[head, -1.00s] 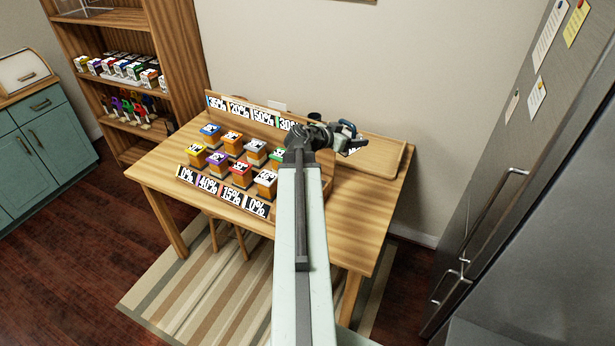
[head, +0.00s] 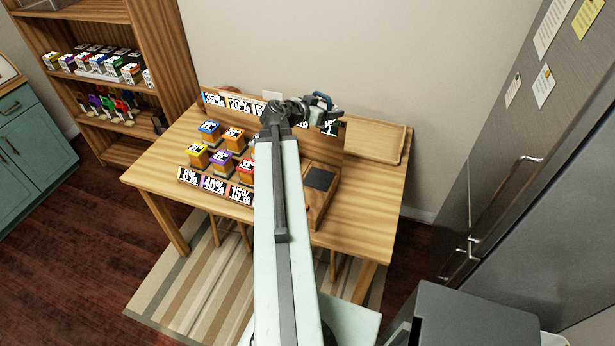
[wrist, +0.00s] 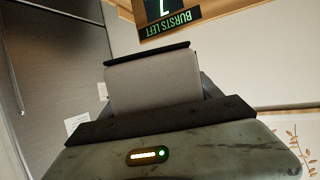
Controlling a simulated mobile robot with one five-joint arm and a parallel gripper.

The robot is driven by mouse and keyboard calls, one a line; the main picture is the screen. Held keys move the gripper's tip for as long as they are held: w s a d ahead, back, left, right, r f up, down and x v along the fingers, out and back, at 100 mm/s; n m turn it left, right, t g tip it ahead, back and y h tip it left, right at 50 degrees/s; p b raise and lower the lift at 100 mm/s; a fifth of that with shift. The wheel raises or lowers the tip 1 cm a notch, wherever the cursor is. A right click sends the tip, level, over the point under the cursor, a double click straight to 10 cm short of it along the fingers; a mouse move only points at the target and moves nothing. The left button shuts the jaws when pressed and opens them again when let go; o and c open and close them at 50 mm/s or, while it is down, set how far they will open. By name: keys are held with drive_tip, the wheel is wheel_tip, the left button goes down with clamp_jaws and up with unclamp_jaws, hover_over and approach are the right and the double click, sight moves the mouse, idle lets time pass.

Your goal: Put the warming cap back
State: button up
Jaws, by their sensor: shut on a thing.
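My gripper (head: 322,112) is at the end of my outstretched arm, above the back of the wooden table. The thing is partly hidden by the gripper and too small to make out fully. A wooden block with a dark square top (head: 319,178) stands on the table nearer to me, below the gripper. In the wrist view my gripper (wrist: 155,85) shows close up; no clear view of the cap there.
Several coloured boxes (head: 222,160) stand in rows with percent signs (head: 213,185), partly hidden by my arm. A dark "BURSTS LEFT" sign (wrist: 170,22) is by the gripper. A wooden tray (head: 372,140) is at the back right. The table's right front (head: 370,215) is clear. A fridge (head: 520,150) stands right.

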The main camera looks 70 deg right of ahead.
sight(323, 175)
wheel_tip(323, 175, down, 28)
drive_tip(key=b, duration=2.8)
drive_tip(key=shift+f, duration=0.25)
drive_tip(key=shift+r, duration=0.25)
drive_tip(key=shift+f, duration=0.15)
drive_tip(key=o, duration=2)
